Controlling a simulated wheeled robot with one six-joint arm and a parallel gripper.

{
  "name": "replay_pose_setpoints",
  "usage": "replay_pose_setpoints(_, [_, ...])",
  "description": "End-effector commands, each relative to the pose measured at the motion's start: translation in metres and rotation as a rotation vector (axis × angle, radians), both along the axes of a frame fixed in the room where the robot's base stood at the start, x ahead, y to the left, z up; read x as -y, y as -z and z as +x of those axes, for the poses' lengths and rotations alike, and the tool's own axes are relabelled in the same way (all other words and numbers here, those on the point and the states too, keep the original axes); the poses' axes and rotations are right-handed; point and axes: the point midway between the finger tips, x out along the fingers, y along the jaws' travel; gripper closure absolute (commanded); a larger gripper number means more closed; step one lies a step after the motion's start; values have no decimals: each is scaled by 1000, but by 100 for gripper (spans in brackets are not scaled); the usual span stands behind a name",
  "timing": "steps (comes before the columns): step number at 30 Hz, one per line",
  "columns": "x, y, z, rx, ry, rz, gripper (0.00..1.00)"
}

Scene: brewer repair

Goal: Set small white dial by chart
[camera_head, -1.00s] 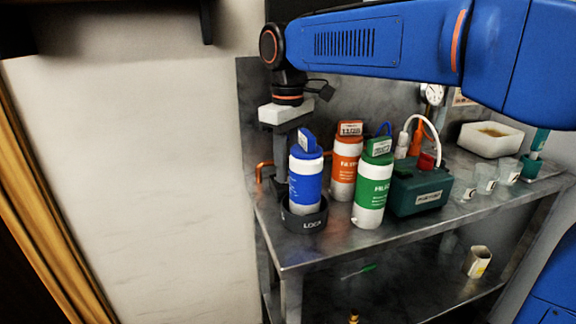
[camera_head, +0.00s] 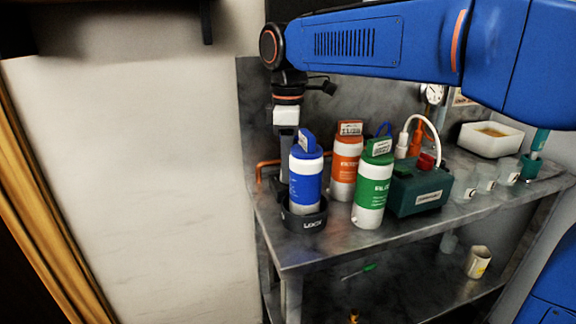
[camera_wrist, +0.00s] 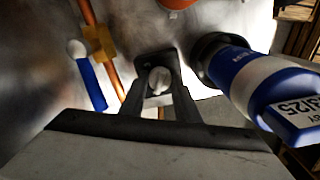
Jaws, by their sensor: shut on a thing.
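The small white dial (camera_wrist: 159,80) shows in the wrist view on a dark mount, between my fingertips. My gripper (camera_wrist: 159,98) points down at it and is shut on it. The dial's marks are too small to read. In the head view my gripper (camera_head: 284,170) reaches down behind the blue-capped bottle, which hides its fingertips and the dial. A piece of a paper (camera_head: 462,98) shows on the back wall beside a gauge, mostly behind my arm; I cannot tell whether it is the chart.
A blue bottle (camera_head: 306,180) stands in a dark round holder (camera_head: 304,220), close to the gripper's right. Orange (camera_head: 346,165) and green (camera_head: 372,190) bottles and a green box (camera_head: 420,192) stand farther right. A copper pipe (camera_wrist: 105,50) and a blue-handled valve (camera_wrist: 90,80) lie left of the dial.

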Motion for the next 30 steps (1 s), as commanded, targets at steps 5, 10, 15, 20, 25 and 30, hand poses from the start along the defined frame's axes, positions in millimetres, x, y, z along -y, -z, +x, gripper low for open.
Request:
replay_pose_setpoints(5, [0, -1, 0, 2, -5, 1, 94])
replay_pose_setpoints(10, [0, -1, 0, 2, -5, 1, 94])
replay_pose_setpoints(15, [0, -1, 0, 2, -5, 1, 53])
replay_pose_setpoints(20, [0, 0, 0, 1, -4, 0, 53])
replay_pose_setpoints(25, [0, -2, 0, 1, -4, 0, 53])
replay_pose_setpoints(30, [0, -19, 1, 2, -4, 1, 53])
